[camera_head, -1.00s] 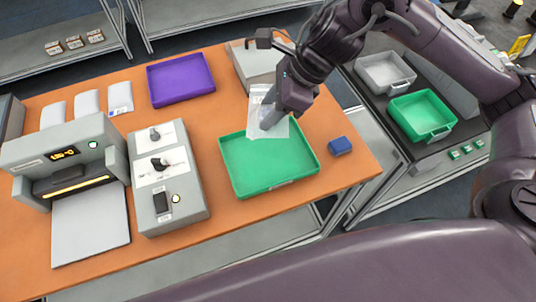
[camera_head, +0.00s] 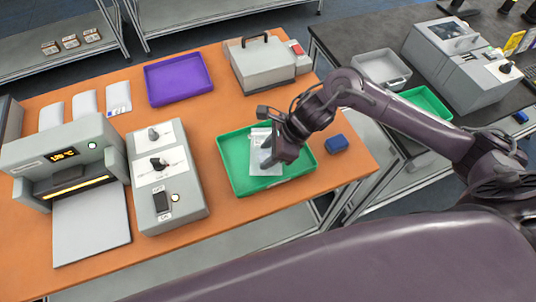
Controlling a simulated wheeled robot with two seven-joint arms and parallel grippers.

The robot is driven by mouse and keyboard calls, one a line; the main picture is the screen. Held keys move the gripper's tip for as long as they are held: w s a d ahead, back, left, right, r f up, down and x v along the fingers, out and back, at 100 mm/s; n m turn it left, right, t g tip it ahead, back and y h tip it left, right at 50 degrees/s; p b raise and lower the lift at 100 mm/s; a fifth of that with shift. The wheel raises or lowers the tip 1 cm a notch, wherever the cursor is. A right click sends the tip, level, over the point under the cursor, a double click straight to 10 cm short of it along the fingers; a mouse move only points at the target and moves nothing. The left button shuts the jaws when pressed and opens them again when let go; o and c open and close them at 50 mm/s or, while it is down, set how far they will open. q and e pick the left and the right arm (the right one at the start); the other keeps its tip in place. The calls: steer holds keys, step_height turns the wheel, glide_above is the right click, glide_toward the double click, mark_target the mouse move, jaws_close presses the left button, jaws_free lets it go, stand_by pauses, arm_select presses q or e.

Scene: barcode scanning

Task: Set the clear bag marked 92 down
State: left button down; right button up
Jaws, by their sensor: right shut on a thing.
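The clear bag (camera_head: 265,160) is pale and see-through, and its marking is too small to read. It is low in the green tray (camera_head: 239,183) on the orange table; whether it touches the tray floor I cannot tell. My right gripper (camera_head: 268,160) reaches in from the right over the tray and is shut on the bag. The gripper hides part of the bag's right side. My left gripper is not in view.
A blue block (camera_head: 337,144) lies right of the green tray. A grey switch box (camera_head: 168,180) and a sealing machine (camera_head: 68,170) stand left. A purple tray (camera_head: 179,80) and a handled grey case (camera_head: 262,66) are behind. Bare table lies between the trays.

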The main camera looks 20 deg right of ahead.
step_height(320, 180, down, 2)
steer(key=shift+f, duration=0.2)
steer(key=o, duration=1)
steer(key=shift+b+v, duration=1.2)
steer(key=shift+v, duration=4.8)
